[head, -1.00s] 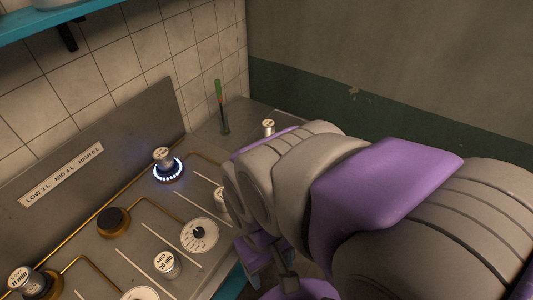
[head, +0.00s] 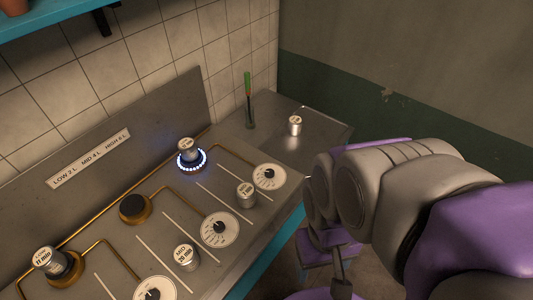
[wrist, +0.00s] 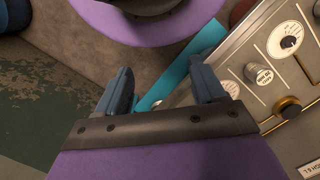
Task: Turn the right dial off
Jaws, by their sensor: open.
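The right dial (head: 269,176) is a round white disc with a black knob, at the right end of the stove's front row in the head view. The burner (head: 192,160) behind it is lit with a ring of bluish-white flame, and a small metal can stands on it. My gripper (wrist: 161,78) is open and empty in the wrist view, its two blue fingers apart over the floor and the teal counter edge. It is apart from the dials. Two dials show to its right in the wrist view; I cannot tell which ones they are.
The middle dial (head: 219,229) and left dial (head: 153,289) lie along the stove front. Metal cans (head: 246,194) and (head: 186,257) stand between the dials. Another can (head: 295,125) and a green-handled tool (head: 248,100) are at the back right. The middle burner (head: 135,208) is unlit.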

